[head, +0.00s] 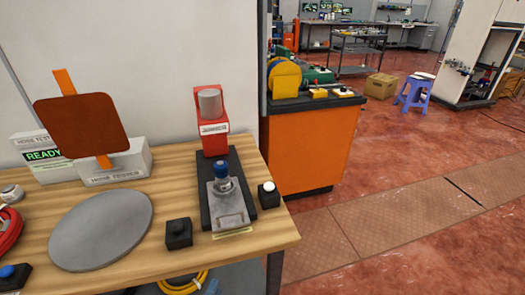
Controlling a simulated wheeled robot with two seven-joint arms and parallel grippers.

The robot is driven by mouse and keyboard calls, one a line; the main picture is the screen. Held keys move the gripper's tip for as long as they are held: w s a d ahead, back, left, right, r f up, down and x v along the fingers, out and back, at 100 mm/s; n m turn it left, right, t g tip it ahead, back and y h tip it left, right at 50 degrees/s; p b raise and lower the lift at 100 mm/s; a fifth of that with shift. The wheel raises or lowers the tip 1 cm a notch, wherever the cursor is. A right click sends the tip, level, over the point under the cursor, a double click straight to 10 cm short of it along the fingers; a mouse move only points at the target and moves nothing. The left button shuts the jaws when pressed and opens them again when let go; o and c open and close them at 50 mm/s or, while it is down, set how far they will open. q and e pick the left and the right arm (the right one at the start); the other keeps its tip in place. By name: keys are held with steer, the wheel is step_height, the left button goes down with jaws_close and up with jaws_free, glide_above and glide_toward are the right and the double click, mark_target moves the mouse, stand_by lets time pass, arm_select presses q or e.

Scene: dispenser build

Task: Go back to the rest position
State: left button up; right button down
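Neither of my grippers can be made out in the head view. The wooden workbench (165,262) fills the lower left. On it a red stand (211,137) with a grey cylinder (210,102) on top stands at the back. In front of it a black base (205,200) bears a grey metal fixture (228,206) with a blue-topped part (222,172) upright in it. A black box with a dark button (179,234) and one with a white button (268,195) sit on either side.
A grey round disc (102,228) lies flat at left. A brown-red panel (81,124) stands behind it, by a box marked READY (43,157). A red cable coil (8,232) lies at the left edge. An orange cabinet (308,148) stands beyond; open floor (420,190) lies right.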

arm_select(q)
steer(key=s+f+n+g, duration=0.3)
steer(key=s+f, duration=0.1)
steer(key=f, duration=0.6)
steer(key=s+f+n+g, duration=0.3)
steer(key=f, duration=0.7)
steer(key=s+a+f+n+g+y, duration=0.1)
steer(key=s+a+f+n+g, duration=0.2)
steer(key=s+f, duration=0.3)
steer(key=s+a+f+n+g+y, duration=0.1)
steer(key=s+a+f+n+g, duration=0.3)
steer(key=s, duration=0.7)
step_height(320, 180, down, 2)
steer(key=shift+s+a+f+n, duration=0.15)
steer(key=shift+a+n, duration=0.4)
steer(key=shift+n, duration=0.55)
